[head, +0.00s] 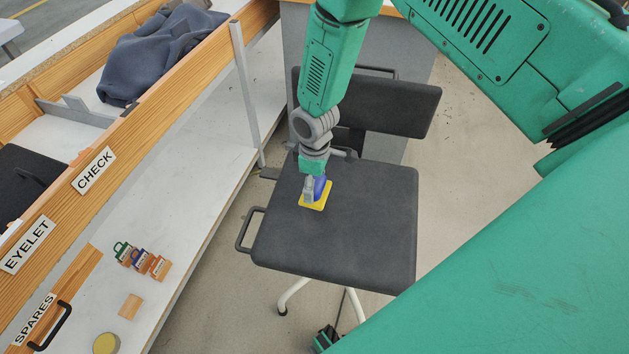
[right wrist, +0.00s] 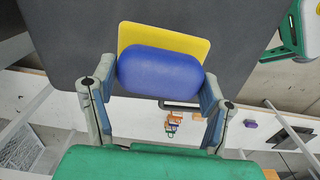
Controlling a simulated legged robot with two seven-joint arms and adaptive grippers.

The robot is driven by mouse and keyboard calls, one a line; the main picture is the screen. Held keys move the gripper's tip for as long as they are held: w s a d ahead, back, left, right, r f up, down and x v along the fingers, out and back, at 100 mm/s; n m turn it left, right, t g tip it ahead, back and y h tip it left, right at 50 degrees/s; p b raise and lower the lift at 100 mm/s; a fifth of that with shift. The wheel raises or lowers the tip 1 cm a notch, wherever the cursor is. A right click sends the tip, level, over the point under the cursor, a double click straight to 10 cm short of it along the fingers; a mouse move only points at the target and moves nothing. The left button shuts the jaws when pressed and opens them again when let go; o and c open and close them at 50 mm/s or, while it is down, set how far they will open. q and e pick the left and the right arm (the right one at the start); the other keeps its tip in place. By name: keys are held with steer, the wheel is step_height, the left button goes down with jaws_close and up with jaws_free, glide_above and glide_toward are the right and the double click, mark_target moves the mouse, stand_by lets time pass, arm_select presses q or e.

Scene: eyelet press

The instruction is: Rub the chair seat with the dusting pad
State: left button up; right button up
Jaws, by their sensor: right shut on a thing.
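The chair seat (head: 345,235) is a flat dark grey square in the middle of the head view, with a backrest (head: 375,102) behind it. The dusting pad (head: 323,198) has a yellow base and a blue grip, and is over the back left part of the seat. My right gripper (head: 312,187) is shut on the blue grip from above. In the right wrist view the blue grip (right wrist: 160,72) sits between the two fingers, with the yellow base (right wrist: 190,42) against the dark seat (right wrist: 255,30). Whether the base touches the seat is hard to tell. My left gripper is not seen.
A bench with wooden rails labelled CHECK (head: 94,170), EYELET and SPARES runs along the left. Several small tagged items (head: 142,260) and a yellow round tin (head: 106,343) are on its white shelf (head: 185,200). A dark cloth (head: 155,55) lies at the back. A handle (head: 247,230) sticks out left of the seat.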

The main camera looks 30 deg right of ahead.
steer(key=shift+d+r+p, duration=0.2)
steer(key=shift+r+p, duration=0.6)
steer(key=shift+r, duration=0.45)
steer(key=shift+a, duration=0.15)
